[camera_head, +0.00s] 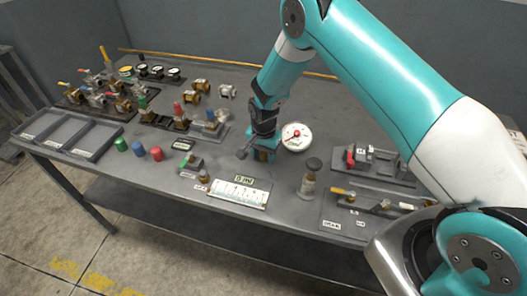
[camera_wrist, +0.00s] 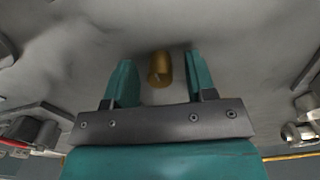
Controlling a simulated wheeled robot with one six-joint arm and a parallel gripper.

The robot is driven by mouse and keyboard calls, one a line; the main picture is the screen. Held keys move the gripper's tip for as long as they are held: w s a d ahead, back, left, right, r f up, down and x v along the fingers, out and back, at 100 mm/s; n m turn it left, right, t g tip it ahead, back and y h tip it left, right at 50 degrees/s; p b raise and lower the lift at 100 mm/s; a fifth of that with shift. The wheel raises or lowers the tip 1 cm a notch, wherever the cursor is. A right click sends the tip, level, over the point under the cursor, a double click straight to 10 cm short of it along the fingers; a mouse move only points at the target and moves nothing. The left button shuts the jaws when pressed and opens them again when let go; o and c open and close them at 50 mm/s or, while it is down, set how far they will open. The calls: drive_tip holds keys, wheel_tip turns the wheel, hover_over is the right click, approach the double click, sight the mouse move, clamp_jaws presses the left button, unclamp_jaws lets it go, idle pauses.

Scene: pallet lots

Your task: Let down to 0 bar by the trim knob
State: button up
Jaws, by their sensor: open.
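My gripper (camera_head: 262,152) is low over the middle of the bench in the head view. In the wrist view my gripper (camera_wrist: 160,75) has its two teal fingers apart. A brass cylindrical knob (camera_wrist: 160,68) shows between them, with a gap on each side; I cannot tell if it is the trim knob. A round white gauge (camera_head: 297,136) with a red centre stands just right of my gripper. A panel with a digital display (camera_head: 240,192) lies in front of it; its reading is too small to be sure of.
Fixtures with valves (camera_head: 370,165) fill the bench's right end. Several valves and fittings crowd the left back, near a divided grey tray (camera_head: 70,136). Green, blue and red caps (camera_head: 138,148) stand at the left front.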

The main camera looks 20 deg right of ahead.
drive_tip(key=c, duration=0.9)
drive_tip(key=shift+c, duration=0.2)
